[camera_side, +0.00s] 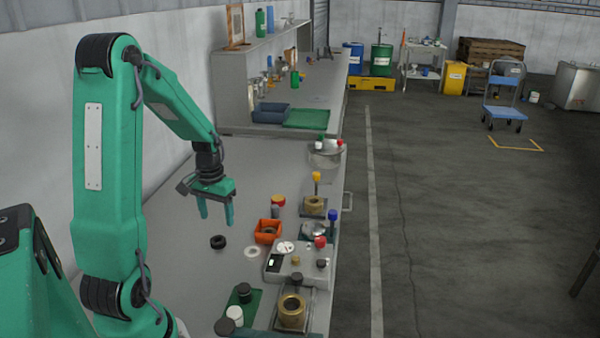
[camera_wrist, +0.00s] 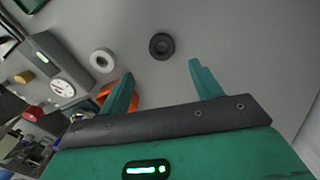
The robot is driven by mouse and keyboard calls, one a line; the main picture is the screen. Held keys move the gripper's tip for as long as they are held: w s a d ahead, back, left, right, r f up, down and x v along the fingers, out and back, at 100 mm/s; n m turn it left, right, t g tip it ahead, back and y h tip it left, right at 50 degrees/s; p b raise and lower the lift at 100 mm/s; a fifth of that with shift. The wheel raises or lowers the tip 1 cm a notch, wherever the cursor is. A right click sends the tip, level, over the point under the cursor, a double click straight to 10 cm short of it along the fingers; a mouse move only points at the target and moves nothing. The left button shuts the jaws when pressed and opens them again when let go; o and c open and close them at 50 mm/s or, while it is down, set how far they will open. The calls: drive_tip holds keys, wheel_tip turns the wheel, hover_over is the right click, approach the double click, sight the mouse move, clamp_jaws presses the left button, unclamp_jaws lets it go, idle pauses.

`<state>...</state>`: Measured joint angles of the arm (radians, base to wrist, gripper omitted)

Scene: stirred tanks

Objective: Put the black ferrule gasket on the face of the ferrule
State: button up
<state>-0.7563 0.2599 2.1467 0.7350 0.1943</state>
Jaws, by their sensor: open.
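The black ferrule gasket (camera_side: 218,242) lies flat on the grey bench, a dark ring with a hole in its middle. In the wrist view the gasket (camera_wrist: 161,46) shows just beyond the gap between the fingertips. My gripper (camera_side: 216,213) is open and empty, pointing down above the bench near the gasket, apart from it. In the wrist view my gripper (camera_wrist: 162,76) has both fingers spread. A brass round fitting (camera_side: 291,311) stands at the front right of the bench, and a similar brass fitting (camera_side: 315,204) stands farther back. I cannot tell which is the ferrule.
A white ring (camera_side: 252,252) lies right of the gasket; it also shows in the wrist view (camera_wrist: 102,60). An orange bin (camera_side: 267,231) and a grey device with a dial (camera_side: 299,266) stand farther right. A green mat (camera_side: 231,300) lies in front. The bench left of the gasket is clear.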

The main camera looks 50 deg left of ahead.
sight(219, 238)
drive_tip(key=shift+f, duration=1.05)
drive_tip(key=shift+f, duration=0.1)
drive_tip(key=shift+s+a+f, duration=0.1)
drive_tip(key=shift+s+f, duration=0.05)
drive_tip(key=shift+f, duration=1.15)
drive_tip(key=shift+s+f, duration=0.1)
drive_tip(key=shift+f, duration=1.15)
drive_tip(key=c, duration=1.1)
drive_tip(key=shift+r, duration=0.25)
drive_tip(key=shift+r, duration=0.85)
wheel_tip(219, 238, up, 2)
drive_tip(key=shift+r, duration=0.15)
drive_tip(key=w+d+r, duration=0.1)
drive_tip(key=d+r, duration=0.1)
drive_tip(key=d, duration=0.1)
drive_tip(key=d+r, duration=0.2)
drive_tip(key=d, duration=0.2)
drive_tip(key=w+d+r, duration=0.1)
drive_tip(key=d+r, duration=0.1)
drive_tip(key=d, duration=0.2)
drive_tip(key=shift+w+d+r, duration=0.15)
drive_tip(key=shift+w+r, duration=0.15)
drive_tip(key=shift+w, duration=0.05)
